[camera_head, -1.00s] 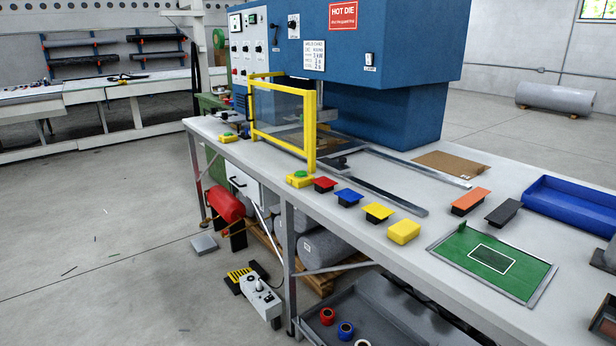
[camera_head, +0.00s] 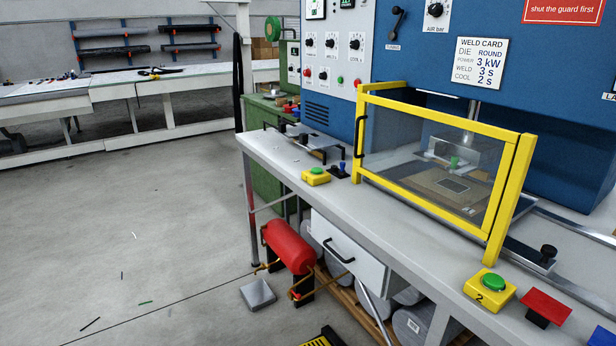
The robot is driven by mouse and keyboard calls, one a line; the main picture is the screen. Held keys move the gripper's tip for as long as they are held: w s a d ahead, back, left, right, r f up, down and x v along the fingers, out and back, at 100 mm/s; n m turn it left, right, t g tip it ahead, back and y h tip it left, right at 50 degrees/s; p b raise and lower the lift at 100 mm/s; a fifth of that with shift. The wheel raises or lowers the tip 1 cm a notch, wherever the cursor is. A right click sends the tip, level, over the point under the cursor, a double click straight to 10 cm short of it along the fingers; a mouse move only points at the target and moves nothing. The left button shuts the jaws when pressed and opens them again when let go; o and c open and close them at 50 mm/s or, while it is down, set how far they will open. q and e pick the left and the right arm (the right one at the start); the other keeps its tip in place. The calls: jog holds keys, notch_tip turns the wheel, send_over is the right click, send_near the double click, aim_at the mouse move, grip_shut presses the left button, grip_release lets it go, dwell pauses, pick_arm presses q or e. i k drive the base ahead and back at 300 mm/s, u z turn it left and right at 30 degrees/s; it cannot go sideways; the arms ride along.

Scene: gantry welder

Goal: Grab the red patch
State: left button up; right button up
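The red patch (camera_head: 546,306) is a flat red square on a small dark block, near the front edge of the workbench at the lower right of the head view. It sits just right of the yellow button box (camera_head: 489,291) with a green button, marked 2. Part of a blue patch (camera_head: 605,336) shows at the lower right corner. Neither of my grippers is in view.
A yellow-framed clear guard (camera_head: 435,160) stands on the bench (camera_head: 395,236) in front of the blue machine (camera_head: 560,70). Another yellow button box (camera_head: 316,176) sits further left. Below are a red tank (camera_head: 288,247) and a white drawer (camera_head: 345,255). Open floor lies left.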

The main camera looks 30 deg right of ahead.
aim_at(545, 305)
jog(key=i, duration=2.35)
jog(key=z, duration=3.45)
